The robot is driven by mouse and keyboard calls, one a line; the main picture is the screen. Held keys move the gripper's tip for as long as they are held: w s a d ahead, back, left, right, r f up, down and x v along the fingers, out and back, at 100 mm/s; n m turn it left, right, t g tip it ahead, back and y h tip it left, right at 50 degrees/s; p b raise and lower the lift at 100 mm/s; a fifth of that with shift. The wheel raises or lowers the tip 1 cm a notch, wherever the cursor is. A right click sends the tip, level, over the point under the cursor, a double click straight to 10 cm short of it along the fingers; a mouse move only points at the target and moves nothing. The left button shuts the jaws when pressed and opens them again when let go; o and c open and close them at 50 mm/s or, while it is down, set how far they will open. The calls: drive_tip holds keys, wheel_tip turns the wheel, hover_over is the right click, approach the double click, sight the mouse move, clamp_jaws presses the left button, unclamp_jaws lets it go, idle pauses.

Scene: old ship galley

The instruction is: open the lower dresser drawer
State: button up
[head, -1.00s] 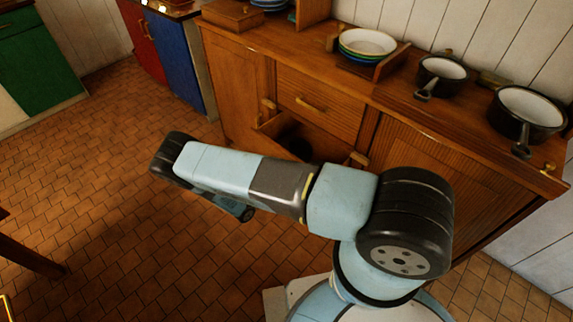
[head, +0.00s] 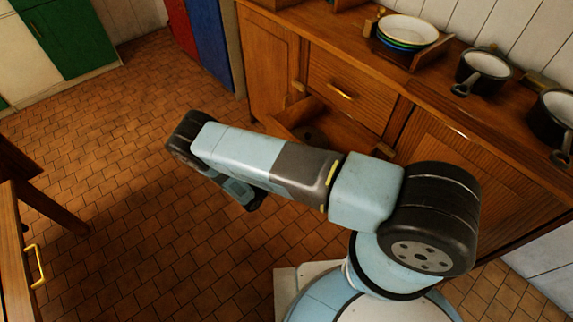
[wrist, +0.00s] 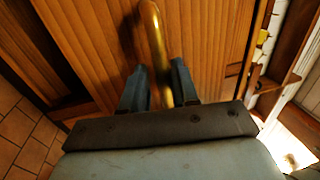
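The dresser (head: 270,62) stands along the wall in the head view. Its lower drawer (head: 296,112) is pulled out below a closed upper drawer (head: 342,92). My arm hides the lower drawer's front, and a dark thing shows inside. In the wrist view, a brass bar handle (wrist: 152,30) on a ribbed wooden front (wrist: 205,45) runs down between the two fingers of my gripper (wrist: 159,92). My fingers are hidden in the head view.
Stacked bowls (head: 408,30) and dark pans (head: 484,70) stand on the dresser top. A wooden piece with a brass handle (head: 38,268) is at the lower left. The tiled floor (head: 130,170) between is clear.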

drive_tip(key=shift+o, duration=0.5)
drive_tip(key=shift+w+r, duration=0.1)
drive_tip(key=shift+a, duration=0.1)
drive_tip(key=v, duration=1.3)
drive_tip(key=shift+s+a, duration=0.2)
